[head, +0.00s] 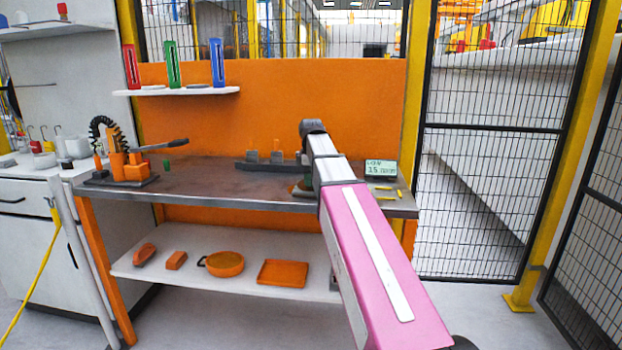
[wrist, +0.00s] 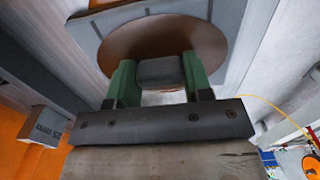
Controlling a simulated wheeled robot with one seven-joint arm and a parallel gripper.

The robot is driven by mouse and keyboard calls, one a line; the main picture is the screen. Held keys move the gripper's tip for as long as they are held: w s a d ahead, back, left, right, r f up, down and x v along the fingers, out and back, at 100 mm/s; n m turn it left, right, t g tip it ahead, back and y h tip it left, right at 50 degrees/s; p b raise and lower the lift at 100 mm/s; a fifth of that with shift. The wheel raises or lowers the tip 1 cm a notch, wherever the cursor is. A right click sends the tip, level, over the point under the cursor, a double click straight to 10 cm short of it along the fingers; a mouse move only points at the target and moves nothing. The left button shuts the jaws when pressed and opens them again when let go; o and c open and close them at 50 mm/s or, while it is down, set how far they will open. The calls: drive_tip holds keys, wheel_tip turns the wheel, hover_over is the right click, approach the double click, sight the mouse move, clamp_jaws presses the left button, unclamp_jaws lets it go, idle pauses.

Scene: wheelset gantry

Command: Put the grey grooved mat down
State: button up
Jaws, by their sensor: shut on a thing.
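My gripper (wrist: 160,72) shows in the wrist view as two green fingers, shut on a small plain grey piece between them. I take this piece to be the grey grooved mat (wrist: 160,73); I cannot make out grooves on it. A brown round disc (wrist: 152,40) lies behind the fingers, on a grey plate (wrist: 88,42). I cannot tell whether the held piece touches the disc. In the head view my pink and white arm reaches over the right part of the workbench (head: 225,178) and mostly hides the gripper and the mat.
A display (head: 381,168) stands right of my arm. A dark fixture with grey blocks (head: 265,163) stands behind-left of it. An orange clamp device (head: 128,165) is on the bench's left. The lower shelf (head: 180,240) holds an orange pan (head: 225,264) and tray (head: 283,273). Bench middle is clear.

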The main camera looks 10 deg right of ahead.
drive_tip(key=o, duration=0.9)
drive_tip(key=shift+r, duration=0.1)
wheel_tip(320, 180, up, 12)
drive_tip(key=shift+r, duration=0.1)
